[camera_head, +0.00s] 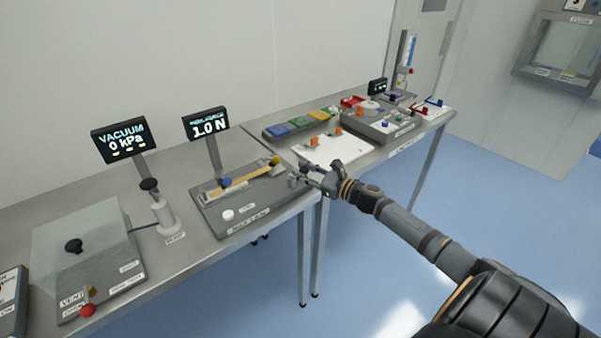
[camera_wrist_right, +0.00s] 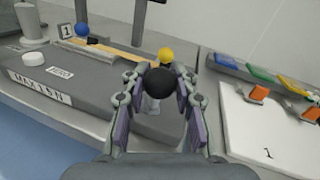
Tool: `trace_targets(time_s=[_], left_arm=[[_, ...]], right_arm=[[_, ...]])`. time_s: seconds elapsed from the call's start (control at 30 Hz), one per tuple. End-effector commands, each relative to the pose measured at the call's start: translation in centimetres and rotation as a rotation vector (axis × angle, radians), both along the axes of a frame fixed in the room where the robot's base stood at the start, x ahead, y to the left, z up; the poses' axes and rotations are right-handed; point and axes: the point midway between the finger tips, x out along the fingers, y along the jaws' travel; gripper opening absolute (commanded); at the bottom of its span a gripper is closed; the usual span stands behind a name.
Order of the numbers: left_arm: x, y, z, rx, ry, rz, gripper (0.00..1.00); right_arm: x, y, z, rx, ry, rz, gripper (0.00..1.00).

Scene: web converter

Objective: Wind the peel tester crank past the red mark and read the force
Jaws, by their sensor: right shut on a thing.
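The peel tester (camera_head: 262,205) is a grey base on the steel bench with a tan strip along its top, a blue knob (camera_head: 226,182) and a yellow knob (camera_head: 275,160). Its display (camera_head: 206,126) reads 1.0 N. My right gripper (camera_head: 312,175) is at the tester's right end. In the right wrist view, the fingers (camera_wrist_right: 160,108) are shut around the crank, and its black ball knob (camera_wrist_right: 163,86) shows between them. The crank arm is mostly hidden by the fingers. I cannot make out a red mark. My left gripper is not in view.
A vacuum display (camera_head: 125,139) reading 0 kPa and a pump (camera_head: 162,212) stand to the left, near a clear-lidded chamber (camera_head: 85,250). A second bench with a white board (camera_head: 330,150), coloured blocks and other devices is to the right. The blue floor in front is clear.

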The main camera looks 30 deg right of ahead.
Motion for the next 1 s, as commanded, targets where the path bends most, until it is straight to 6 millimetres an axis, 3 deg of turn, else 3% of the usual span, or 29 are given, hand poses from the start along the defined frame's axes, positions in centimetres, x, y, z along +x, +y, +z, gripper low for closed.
trace_targets(time_s=[0.03, 0.5, 0.7, 1.0], left_arm=[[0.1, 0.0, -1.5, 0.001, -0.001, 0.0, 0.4], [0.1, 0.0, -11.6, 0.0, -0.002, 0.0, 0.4], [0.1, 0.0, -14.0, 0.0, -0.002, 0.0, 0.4], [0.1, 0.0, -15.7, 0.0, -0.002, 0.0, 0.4]], right_arm=[[0.3, -0.3, -0.4, -0.005, -0.009, 0.042, 0.0], [1.7, -1.5, -0.7, 0.001, -0.009, 0.459, 0.0], [2.1, -1.9, -0.4, 0.0, -0.006, 0.577, 0.0], [2.4, -2.0, -0.1, -0.001, -0.001, 0.681, 0.0]])
